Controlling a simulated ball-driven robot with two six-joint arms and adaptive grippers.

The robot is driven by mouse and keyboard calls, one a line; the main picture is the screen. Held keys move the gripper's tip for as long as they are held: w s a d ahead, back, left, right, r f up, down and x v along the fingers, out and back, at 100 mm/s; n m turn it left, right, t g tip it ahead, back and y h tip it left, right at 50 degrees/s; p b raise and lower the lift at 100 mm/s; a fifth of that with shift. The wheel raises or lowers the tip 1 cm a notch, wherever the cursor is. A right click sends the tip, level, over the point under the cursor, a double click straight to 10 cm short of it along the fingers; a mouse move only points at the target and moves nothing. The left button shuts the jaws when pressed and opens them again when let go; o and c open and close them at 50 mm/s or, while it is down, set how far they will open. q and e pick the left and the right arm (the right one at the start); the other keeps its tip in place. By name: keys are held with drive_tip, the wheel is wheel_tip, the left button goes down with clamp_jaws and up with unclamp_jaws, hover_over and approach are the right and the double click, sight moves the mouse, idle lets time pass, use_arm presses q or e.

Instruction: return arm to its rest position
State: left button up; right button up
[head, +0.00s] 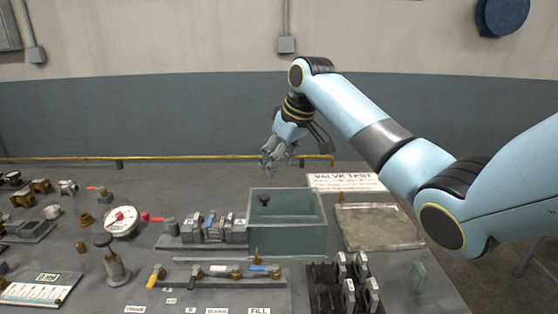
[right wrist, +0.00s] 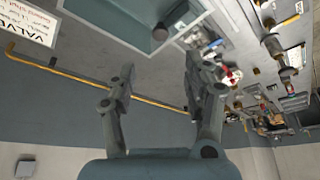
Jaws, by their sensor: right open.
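My right arm, pale blue with dark joints, reaches in from the right in the head view. My right gripper (head: 276,153) hangs above the back edge of the bench, just behind the grey-green open bin (head: 287,238). In the right wrist view the two fingers of the gripper (right wrist: 158,88) stand wide apart with nothing between them. The bin (right wrist: 110,14) shows beyond the fingertips there, apart from them, with a dark round knob inside. My left gripper does not show in either view.
A valve manifold (head: 208,230), a pressure gauge (head: 122,221) and small fittings crowd the bench left of the bin. A shallow tray (head: 379,227) and a VALVE TEST sign (head: 346,182) lie right, under my arm. A yellow rail (head: 190,158) runs along the back.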

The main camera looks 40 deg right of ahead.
drive_tip(key=shift+f, duration=0.1)
idle(0.3)
drive_tip(key=s+a+f, duration=0.4)
drive_tip(key=s+f, duration=0.2)
drive_tip(key=s, duration=0.2)
drive_tip(key=s+a+f+m+h, duration=0.1)
drive_tip(key=s+a, duration=0.2)
drive_tip(key=s, duration=1)
drive_tip(key=s+a+h, duration=0.1)
drive_tip(key=s+a, duration=0.2)
drive_tip(key=s, duration=1.1)
drive_tip(key=s+d+f+g+b, duration=0.15)
drive_tip(key=f+b, duration=0.35)
drive_tip(key=f, duration=1.4)
drive_tip(key=s+d+f+g+b, duration=0.15)
drive_tip(key=f+b, duration=0.35)
drive_tip(key=f, duration=1.4)
drive_tip(key=s+f+b, duration=0.7)
drive_tip(key=s+f, duration=1.1)
drive_tip(key=f, duration=0.3)
drive_tip(key=shift+d+f+m+g, duration=0.25)
drive_tip(key=shift+d+m+g, duration=0.05)
drive_tip(key=shift+m, duration=0.1)
